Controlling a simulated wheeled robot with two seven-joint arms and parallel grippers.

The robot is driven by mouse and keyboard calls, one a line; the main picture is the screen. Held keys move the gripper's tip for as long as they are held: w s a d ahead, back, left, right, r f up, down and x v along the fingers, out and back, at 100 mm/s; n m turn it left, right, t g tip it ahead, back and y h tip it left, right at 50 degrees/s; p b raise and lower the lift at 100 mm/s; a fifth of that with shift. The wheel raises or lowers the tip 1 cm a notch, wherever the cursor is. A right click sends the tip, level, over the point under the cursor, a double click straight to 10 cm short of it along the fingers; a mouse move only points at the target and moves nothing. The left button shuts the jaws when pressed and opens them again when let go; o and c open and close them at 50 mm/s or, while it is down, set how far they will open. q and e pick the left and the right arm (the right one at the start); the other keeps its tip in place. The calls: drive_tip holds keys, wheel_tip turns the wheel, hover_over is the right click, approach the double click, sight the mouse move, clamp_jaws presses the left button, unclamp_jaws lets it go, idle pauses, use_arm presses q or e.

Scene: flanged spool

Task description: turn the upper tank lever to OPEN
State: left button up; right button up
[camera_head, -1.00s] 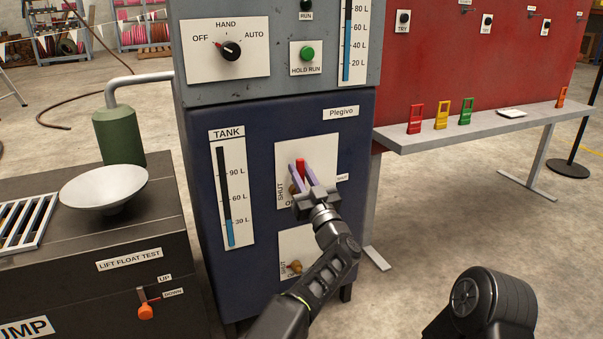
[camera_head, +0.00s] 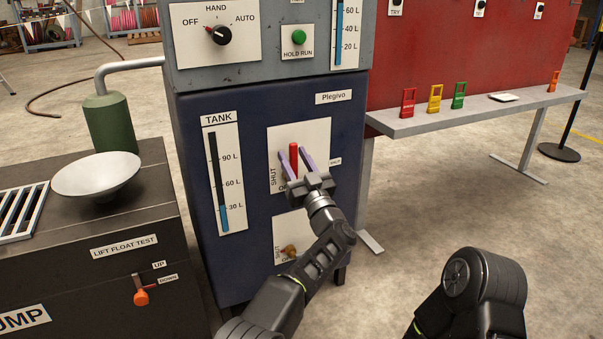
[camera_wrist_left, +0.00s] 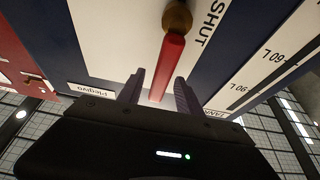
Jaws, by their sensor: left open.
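The upper tank lever (camera_head: 294,158) is a red bar on a white plate (camera_head: 320,133) on the front of the blue cabinet. It points up along the plate. My left gripper (camera_head: 292,153) is open, with one purple finger on each side of the lever. The left wrist view shows the lever (camera_wrist_left: 169,65) between the two fingers (camera_wrist_left: 160,86), its brass pivot (camera_wrist_left: 178,18) beyond them. I cannot tell whether a finger touches it. SHUT (camera_head: 273,178) is printed at the plate's left; the lettering below is partly hidden by my gripper. My right gripper is out of view.
A second plate with a lower brass valve (camera_head: 290,250) sits below, partly behind my left arm. The TANK gauge (camera_head: 226,175) is left of the lever. A grey bench (camera_head: 480,112) stands at the right, and a dark pump box (camera_head: 90,250) at the left.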

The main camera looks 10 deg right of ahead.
use_arm(q)
drive_tip(key=p+v, duration=0.2)
drive_tip(key=v, duration=0.5)
drive_tip(key=shift+s, duration=0.1)
drive_tip(key=shift+f, duration=0.1)
